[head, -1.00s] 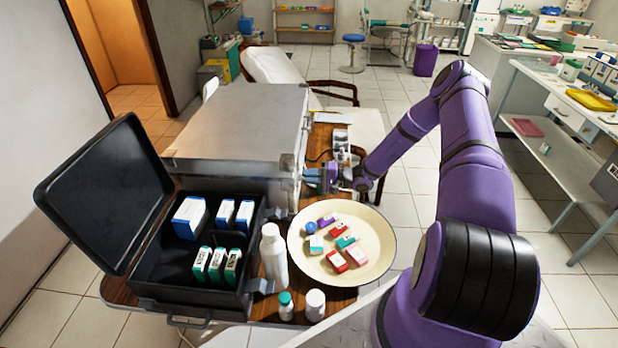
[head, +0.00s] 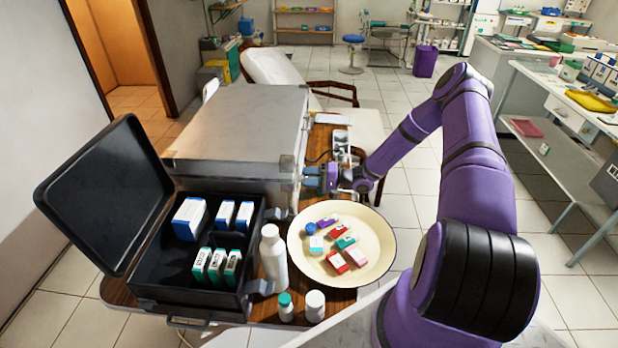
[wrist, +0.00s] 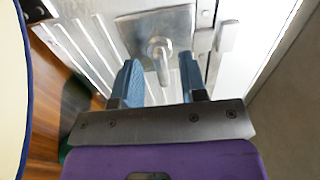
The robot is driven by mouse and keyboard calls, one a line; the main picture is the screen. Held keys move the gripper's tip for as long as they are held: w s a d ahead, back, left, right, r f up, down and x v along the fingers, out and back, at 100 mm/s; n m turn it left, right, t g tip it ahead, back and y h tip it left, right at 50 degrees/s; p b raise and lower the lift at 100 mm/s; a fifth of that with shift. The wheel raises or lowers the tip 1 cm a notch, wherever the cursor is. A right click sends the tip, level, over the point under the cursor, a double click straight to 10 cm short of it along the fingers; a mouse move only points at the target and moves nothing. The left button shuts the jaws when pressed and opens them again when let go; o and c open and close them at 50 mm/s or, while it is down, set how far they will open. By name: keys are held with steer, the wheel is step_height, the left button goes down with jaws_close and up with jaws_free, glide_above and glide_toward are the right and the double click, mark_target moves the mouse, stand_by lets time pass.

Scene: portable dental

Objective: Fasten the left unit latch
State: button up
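The unit is a large metal case (head: 235,120) with ribbed sides, standing closed on the wooden table. In the wrist view, a metal latch plate (wrist: 178,22) with a short rounded lever (wrist: 160,58) is on its side. My gripper (wrist: 160,68) faces this latch with its two blue fingers apart. The lever's end lies between the fingertips in the picture, with a gap on each side; I cannot tell its depth between them. In the head view my gripper (head: 308,178) is at the case's near right corner, and the latch plate (head: 287,166) shows only small.
A cream round tray (head: 378,235) with several small boxes is just below my gripper. A white bottle (head: 273,258) and two small jars stand beside it. An open black case (head: 180,288) with boxes is at the left.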

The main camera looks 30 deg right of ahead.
steer(key=v, duration=1)
steer(key=shift+s+d, duration=0.3)
stand_by(0.4)
